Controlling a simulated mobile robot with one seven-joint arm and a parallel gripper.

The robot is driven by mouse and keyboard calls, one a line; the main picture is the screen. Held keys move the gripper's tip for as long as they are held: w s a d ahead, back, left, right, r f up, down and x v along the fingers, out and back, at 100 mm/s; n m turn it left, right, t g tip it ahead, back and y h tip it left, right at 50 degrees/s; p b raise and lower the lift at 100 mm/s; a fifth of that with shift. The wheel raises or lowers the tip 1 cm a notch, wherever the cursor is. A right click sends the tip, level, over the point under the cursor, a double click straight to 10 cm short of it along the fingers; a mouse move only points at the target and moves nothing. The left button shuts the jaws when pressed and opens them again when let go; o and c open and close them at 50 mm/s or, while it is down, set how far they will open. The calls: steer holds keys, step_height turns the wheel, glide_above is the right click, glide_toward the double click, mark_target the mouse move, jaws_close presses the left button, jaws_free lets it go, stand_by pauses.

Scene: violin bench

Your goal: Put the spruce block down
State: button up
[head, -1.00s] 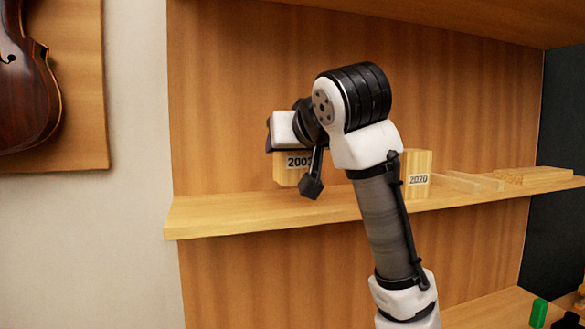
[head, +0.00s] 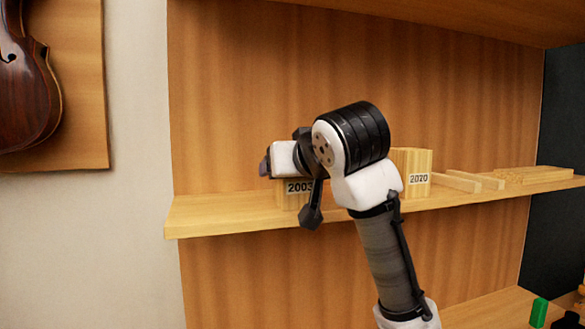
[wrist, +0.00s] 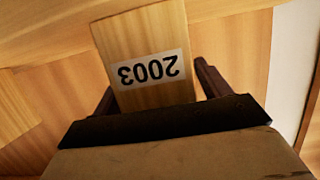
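The spruce block (head: 289,199) is pale wood with a label reading 2003. In the head view it is upright at the shelf's left part, partly hidden by my gripper, and its lower end appears level with the shelf board. In the wrist view the block (wrist: 146,50) stands between my two dark fingers, its label upside down in that picture. My gripper (wrist: 155,82) is shut on the block, one finger along each side. Whether its base touches the shelf is hard to tell.
The wooden shelf (head: 225,217) has bare room at its left end. A block labelled 2020 (head: 418,163) stands to the right, behind my arm, with several flat wood pieces (head: 530,175) beyond it. A violin (head: 27,90) hangs on the left wall. A green object (head: 539,312) is below.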

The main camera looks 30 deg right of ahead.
steer(key=shift+r, duration=0.25)
steer(key=b+v, duration=0.2)
steer(key=v, duration=1)
